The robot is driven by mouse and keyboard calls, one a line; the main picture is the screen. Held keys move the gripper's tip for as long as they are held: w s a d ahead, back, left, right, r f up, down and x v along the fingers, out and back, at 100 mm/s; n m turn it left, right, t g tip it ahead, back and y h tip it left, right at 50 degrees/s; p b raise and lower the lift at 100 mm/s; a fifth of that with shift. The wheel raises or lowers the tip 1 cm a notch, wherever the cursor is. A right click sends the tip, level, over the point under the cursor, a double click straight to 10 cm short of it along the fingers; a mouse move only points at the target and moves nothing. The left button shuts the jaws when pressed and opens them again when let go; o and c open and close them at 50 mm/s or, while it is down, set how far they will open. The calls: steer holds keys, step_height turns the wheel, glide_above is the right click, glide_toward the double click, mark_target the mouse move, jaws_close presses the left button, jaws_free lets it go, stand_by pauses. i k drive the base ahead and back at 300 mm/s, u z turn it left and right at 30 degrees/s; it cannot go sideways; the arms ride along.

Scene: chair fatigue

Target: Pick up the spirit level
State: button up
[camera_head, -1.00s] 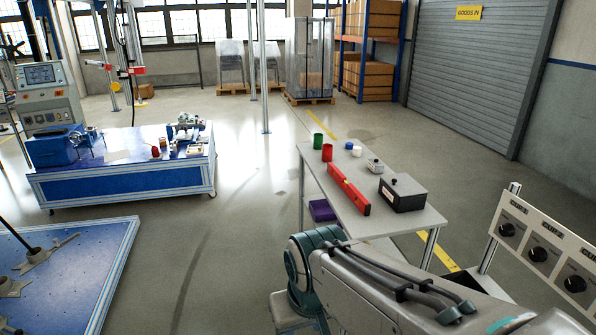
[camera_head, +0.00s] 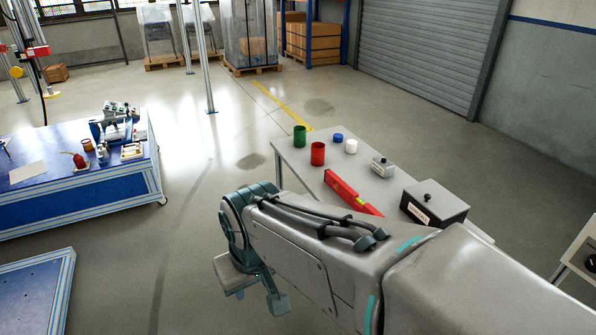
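The red spirit level (camera_head: 345,189) lies lengthwise on the grey table (camera_head: 291,157) in the head view, with a small yellow-green patch near its front end. My arm crosses in front of the table and passes close to the level's front end in the picture. The end of my arm, with what looks like my gripper (camera_head: 266,290), hangs at lower left of the table, over the floor and apart from the level. Its fingers are too unclear to tell open from shut.
On the table stand a green cup (camera_head: 299,136), a red cup (camera_head: 317,154), a blue lid-like piece (camera_head: 338,138), a white cup (camera_head: 351,146), a small grey box (camera_head: 382,167) and a dark box with a knob (camera_head: 434,203). A blue workbench (camera_head: 80,200) stands left; open floor lies between.

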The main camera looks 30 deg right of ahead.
mark_target(348, 195)
steer(key=i, duration=2.7)
steer(key=z, duration=4.85)
steer(key=i, duration=0.5)
steer(key=z, duration=0.05)
